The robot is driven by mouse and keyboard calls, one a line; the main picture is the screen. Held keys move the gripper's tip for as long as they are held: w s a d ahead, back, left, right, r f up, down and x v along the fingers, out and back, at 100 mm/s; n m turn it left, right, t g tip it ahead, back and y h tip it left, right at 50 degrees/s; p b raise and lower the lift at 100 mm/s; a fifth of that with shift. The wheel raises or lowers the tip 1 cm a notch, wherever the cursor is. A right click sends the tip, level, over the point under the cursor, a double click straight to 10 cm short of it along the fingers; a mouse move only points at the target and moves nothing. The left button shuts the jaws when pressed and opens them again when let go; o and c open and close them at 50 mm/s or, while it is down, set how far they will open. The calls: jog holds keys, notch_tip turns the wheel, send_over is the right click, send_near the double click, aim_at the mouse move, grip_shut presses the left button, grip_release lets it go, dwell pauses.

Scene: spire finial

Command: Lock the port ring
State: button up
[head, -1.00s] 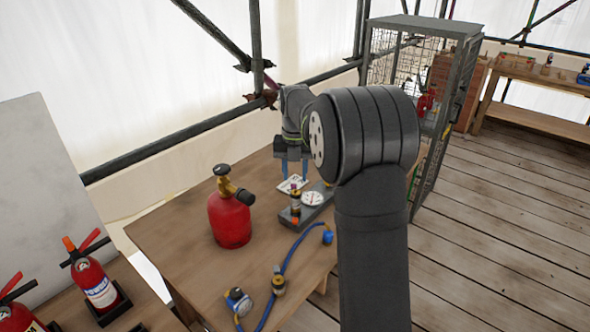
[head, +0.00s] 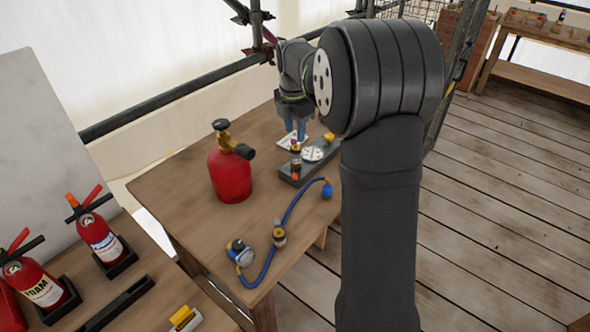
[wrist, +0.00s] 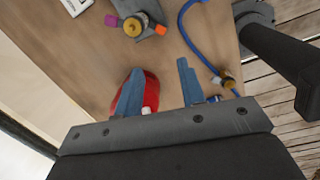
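A small brass fitting with a purple tab and an orange tab (wrist: 135,25) stands on a dark base plate (head: 290,181); I take it for the port with its ring. It also shows in the head view (head: 296,170). Whether the ring is locked cannot be told. My gripper (head: 295,138) has blue fingers pointing down over the table, behind the fitting in the head view. In the wrist view my gripper (wrist: 159,95) has its fingers wide apart with nothing between their tips. The fitting lies beyond the tips, apart from them.
A red gas canister (head: 230,174) stands on the wooden table (head: 185,190), left of the base plate. A blue hose (head: 286,218) with brass and blue fittings lies in front. A white disc (head: 312,154) sits on the plate. Fire extinguishers (head: 103,238) stand at the left.

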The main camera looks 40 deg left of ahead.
aim_at(295, 175)
jog(key=s+d+f+m+t+y, duration=0.1)
jog(key=s+d+m, duration=0.1)
jog(key=m, duration=1.1)
jog(key=s+d+m+t+y, duration=0.1)
jog(key=s+m+t, duration=0.15)
jog(key=m, duration=1.05)
jog(key=shift+g, duration=0.45)
jog(key=x, duration=1.7)
jog(key=shift+w+d+f, duration=0.1)
jog(key=shift+f, duration=0.05)
jog(key=shift+c, duration=0.5)
grip_shut()
